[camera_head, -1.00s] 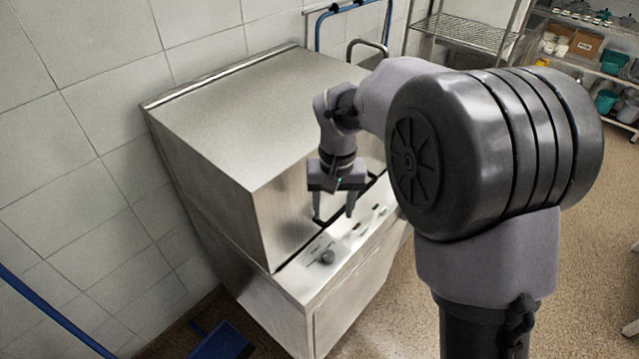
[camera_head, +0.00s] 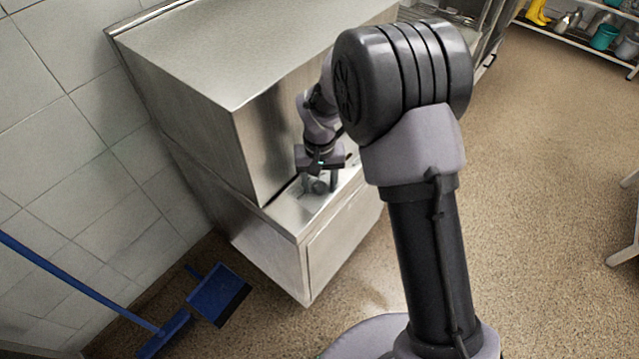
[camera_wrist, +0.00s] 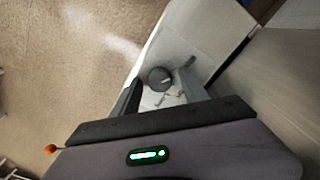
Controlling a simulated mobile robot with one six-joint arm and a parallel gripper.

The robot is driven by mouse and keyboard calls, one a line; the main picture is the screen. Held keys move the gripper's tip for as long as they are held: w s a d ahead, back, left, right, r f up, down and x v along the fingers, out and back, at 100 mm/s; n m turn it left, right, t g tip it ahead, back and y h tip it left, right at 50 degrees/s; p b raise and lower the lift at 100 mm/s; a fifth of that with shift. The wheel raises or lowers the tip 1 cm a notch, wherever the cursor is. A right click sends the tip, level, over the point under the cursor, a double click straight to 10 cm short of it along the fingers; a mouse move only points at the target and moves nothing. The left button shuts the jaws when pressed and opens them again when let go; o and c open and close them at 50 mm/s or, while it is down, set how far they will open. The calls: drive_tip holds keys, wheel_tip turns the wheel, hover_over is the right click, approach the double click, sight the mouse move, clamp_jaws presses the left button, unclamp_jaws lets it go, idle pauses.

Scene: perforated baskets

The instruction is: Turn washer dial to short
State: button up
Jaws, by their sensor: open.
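The stainless steel washer (camera_head: 185,120) stands against the tiled wall, with a control ledge along its lower front. A round dark dial (camera_head: 319,187) sits on that ledge. My gripper (camera_head: 320,184) is at the ledge, pointing down over the dial, which it partly hides. In the wrist view the dial (camera_wrist: 160,79) lies between and just beyond the two open fingertips of my gripper (camera_wrist: 160,78). Small markings show beside the dial but are too small to read. I cannot tell whether the fingers touch it.
A blue dustpan (camera_head: 219,294) and a blue-handled tool (camera_head: 78,283) are on the floor at the lower left. Metal shelves with pots and buckets (camera_head: 604,37) stand at the far right. The brown floor (camera_head: 540,200) to the right is mostly clear.

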drive_tip(key=shift+c, duration=0.4)
clamp_jaws()
drive_tip(key=m+b, duration=0.1)
drive_tip(key=m, duration=0.4)
drive_tip(key=shift+m, duration=0.4)
drive_tip(key=m+b, duration=0.1)
drive_tip(key=m, duration=0.5)
drive_tip(key=shift+r+b, duration=0.1)
drive_tip(key=shift+b, duration=0.2)
drive_tip(key=shift+o, duration=0.4)
unclamp_jaws()
